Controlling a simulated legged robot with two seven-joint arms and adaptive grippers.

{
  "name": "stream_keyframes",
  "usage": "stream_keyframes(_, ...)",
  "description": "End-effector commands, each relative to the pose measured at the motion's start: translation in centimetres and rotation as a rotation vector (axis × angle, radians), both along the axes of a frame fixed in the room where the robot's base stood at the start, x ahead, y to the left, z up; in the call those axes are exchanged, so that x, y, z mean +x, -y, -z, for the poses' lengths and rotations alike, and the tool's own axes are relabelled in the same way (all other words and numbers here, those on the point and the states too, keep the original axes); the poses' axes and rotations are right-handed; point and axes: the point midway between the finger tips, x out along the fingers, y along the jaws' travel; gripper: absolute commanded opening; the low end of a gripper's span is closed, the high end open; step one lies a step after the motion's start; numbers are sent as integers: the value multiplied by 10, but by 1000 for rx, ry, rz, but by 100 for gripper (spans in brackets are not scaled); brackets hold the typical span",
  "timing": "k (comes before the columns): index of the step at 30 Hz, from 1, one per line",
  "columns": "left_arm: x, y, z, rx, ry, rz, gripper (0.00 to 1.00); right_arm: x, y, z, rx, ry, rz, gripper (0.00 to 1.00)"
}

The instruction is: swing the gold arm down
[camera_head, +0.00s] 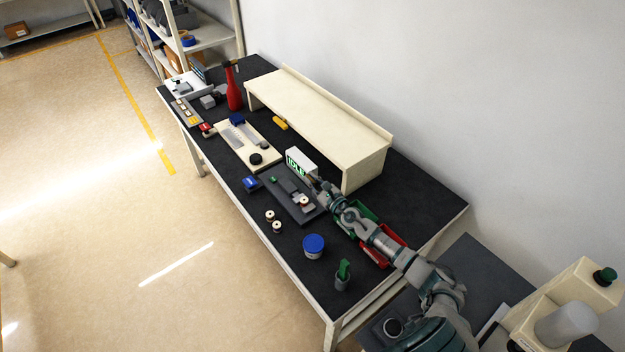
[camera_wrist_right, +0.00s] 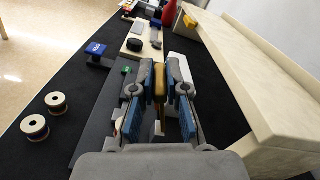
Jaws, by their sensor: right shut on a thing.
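The gold arm (camera_wrist_right: 159,80) shows in the right wrist view as a narrow gold-brown bar between my fingers. My right gripper (camera_wrist_right: 160,88) is shut on it, with a blue-padded finger on each side. In the head view my right gripper (camera_head: 316,184) is over the back edge of a dark grey fixture plate (camera_head: 278,187), beside a white display box (camera_head: 301,160) with green lettering. The gold arm is hidden there by the gripper, and its pivot cannot be made out. My left gripper is not in view.
A cream shelf (camera_head: 320,110) stands behind the fixture. Two spools (camera_head: 277,226) and a blue-lidded tub (camera_head: 313,246) are at the bench's front. Green and red bins (camera_head: 382,258) lie under my right arm. A red bottle (camera_head: 233,88) stands farther back.

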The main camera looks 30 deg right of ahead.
Motion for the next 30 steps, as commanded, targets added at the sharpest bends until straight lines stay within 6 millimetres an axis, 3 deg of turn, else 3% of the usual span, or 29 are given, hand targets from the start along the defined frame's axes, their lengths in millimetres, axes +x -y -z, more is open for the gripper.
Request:
stream_keyframes(4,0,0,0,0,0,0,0,-1,0,5,2,-10,0,0)
stream_keyframes(5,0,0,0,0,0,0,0,-1,0,5,2,-10,0,18)
stream_keyframes(6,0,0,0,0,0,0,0,-1,0,5,2,-10,0,28)
stream_keyframes(8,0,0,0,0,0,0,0,-1,0,4,2,-7,1,39)
stream_keyframes(20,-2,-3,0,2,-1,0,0,-9,1,3,1,-4,0,39)
stream_keyframes(30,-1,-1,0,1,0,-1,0,-76,8,6,3,-9,0,39)
